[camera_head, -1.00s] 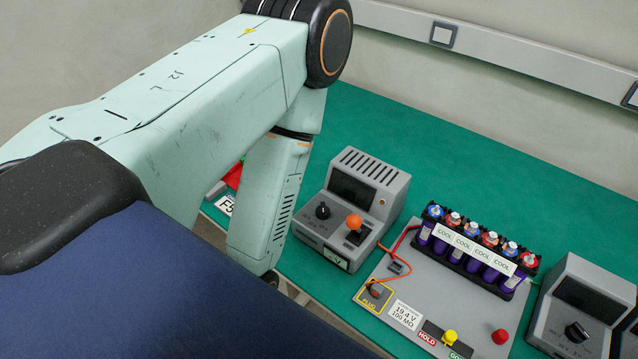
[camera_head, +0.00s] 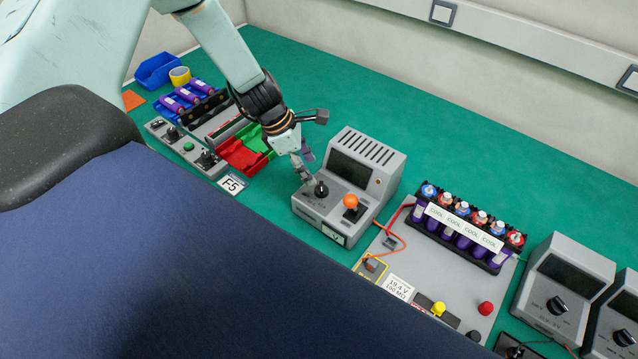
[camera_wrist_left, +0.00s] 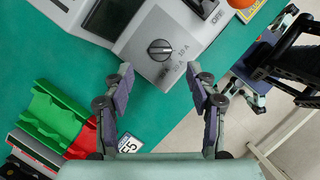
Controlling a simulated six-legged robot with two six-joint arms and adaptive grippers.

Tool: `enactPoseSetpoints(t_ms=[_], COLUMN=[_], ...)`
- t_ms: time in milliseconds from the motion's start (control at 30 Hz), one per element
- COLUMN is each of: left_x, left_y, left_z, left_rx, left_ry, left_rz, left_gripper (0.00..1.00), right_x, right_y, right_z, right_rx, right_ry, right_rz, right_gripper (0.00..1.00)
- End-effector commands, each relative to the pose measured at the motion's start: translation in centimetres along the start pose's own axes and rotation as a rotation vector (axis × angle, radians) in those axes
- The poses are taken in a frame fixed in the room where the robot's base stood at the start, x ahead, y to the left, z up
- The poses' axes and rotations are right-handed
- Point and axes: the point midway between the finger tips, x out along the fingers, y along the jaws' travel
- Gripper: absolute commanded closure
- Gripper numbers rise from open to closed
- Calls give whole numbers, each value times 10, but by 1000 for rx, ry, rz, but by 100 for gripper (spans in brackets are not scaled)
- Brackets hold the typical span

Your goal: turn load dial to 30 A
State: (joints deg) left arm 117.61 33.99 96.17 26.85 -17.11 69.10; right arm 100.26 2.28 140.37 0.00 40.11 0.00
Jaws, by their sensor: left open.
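The load dial (camera_head: 321,188) is a black round knob on the front of a grey unit (camera_head: 372,150) with a dark screen and an orange-topped lever. My left gripper (camera_head: 308,174) is beside the dial in the head view. In the left wrist view its fingers (camera_wrist_left: 158,72) are open and spread to either side of the dial, with nothing between them. My right gripper is not in view.
Right of the unit is a grey board (camera_head: 432,268) with a cell pack (camera_head: 467,228) and yellow and red buttons. More grey dial units (camera_head: 563,290) stand at the far right. Red and green trays (camera_head: 243,155) are left of the gripper. The green bench behind is clear.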

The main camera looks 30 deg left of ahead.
Motion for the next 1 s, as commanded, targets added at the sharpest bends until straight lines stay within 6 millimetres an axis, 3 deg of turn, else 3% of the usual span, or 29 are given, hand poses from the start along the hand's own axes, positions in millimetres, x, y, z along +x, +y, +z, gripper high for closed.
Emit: enactPoseSetpoints(t_ms=[200,500,933,1000], left_x=[33,67,74,74], left_y=[-2,-2,-2,-2], left_z=[-3,-2,-1,-1], left_rx=[5,7,6,6], left_ry=[5,5,3,4], left_rz=[-3,-4,-2,-2], left_gripper=[43,43,43,48], right_x=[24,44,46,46], right_y=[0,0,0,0], right_z=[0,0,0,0], right_rx=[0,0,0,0], right_ry=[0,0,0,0], right_rz=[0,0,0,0], right_gripper=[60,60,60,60])
